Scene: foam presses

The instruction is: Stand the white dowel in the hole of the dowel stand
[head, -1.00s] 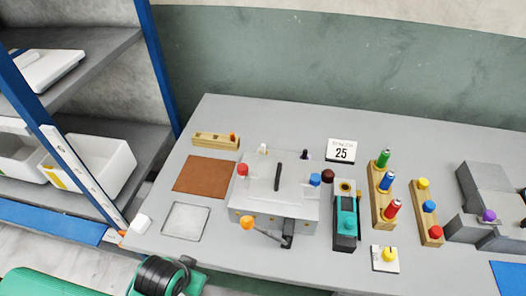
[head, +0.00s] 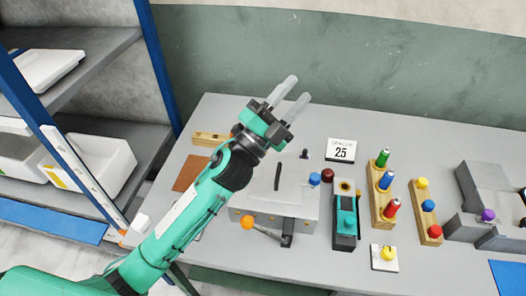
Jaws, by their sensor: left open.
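My left gripper (head: 297,90) is open and empty, with its two pale fingers pointing up and right. It appears above the back of the table, in front of the green wall. A wooden block (head: 206,138), which may be the dowel stand, lies at the table's back left. My left arm hides its right part, and I cannot make out its hole. I cannot pick out the white dowel for sure. A small white-topped peg seen earlier behind the grey press (head: 297,187) is hidden by my arm. My right gripper is not in view.
A wooden rack (head: 382,204) with green, blue and red pieces stands right of a teal device (head: 345,218). Another rack (head: 430,222) holds coloured pegs. A sign reading 25 (head: 341,150) stands behind. Blue-framed shelving (head: 160,70) rises at the left.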

